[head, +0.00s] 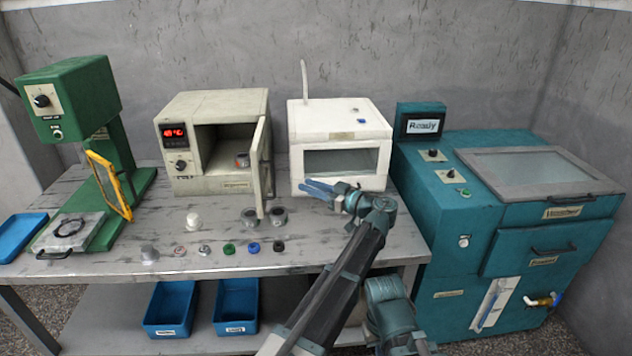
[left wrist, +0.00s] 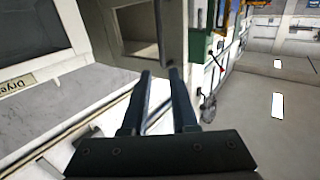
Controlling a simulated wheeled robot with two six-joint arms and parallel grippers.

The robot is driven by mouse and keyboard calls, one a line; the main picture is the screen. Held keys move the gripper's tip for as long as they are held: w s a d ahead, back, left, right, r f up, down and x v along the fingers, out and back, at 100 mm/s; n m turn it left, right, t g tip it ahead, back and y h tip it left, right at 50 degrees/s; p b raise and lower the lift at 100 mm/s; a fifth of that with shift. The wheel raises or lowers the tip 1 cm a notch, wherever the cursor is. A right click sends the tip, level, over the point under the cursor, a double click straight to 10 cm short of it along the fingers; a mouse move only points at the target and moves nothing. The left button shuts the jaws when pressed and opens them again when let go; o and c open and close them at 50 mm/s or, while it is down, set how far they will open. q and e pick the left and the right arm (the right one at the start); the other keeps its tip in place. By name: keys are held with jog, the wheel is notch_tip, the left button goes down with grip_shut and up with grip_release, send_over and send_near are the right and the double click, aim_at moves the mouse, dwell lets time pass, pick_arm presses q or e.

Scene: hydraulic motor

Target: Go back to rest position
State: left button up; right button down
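My left gripper (head: 306,186) is in front of the white box-shaped dryer (head: 340,130), above the table, with its two blue fingers pointing left. In the left wrist view, the fingers (left wrist: 160,73) are apart with nothing between them. The dryer (left wrist: 85,85) fills the left of that view, with its label readable in part. My right gripper does not show in either view.
The beige oven (head: 215,140) has its door (head: 260,165) open, left of my gripper, with a part inside. Several small parts stand on the table (head: 330,250). A green press (head: 75,130) is left; a teal washing machine (head: 500,230) is right.

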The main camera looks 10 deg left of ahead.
pick_arm(q)
jog(key=s+a+f+m+g+h, duration=0.3)
jog(key=s+f+m+h, duration=0.15)
jog(key=s+f, duration=0.5)
jog(key=s+a+f+m+g+h, duration=0.2)
jog(key=s+a+f+m+h, duration=0.15)
jog(key=s+f+h, duration=0.45)
jog(key=s+d+f+m+g+h, duration=0.1)
jog(key=s+d+f+m+h, duration=0.35)
jog(key=s+d, duration=0.4)
jog(key=s+d+r+m+g+y+p, duration=0.1)
jog(key=s+d+r+m+p, duration=0.3)
jog(key=s+d, duration=0.3)
jog(key=shift+d+r+m+y+p, duration=0.35)
jog(key=shift+d+r+p, duration=0.5)
jog(key=shift+d, duration=0.35)
jog(key=shift+s, duration=0.1)
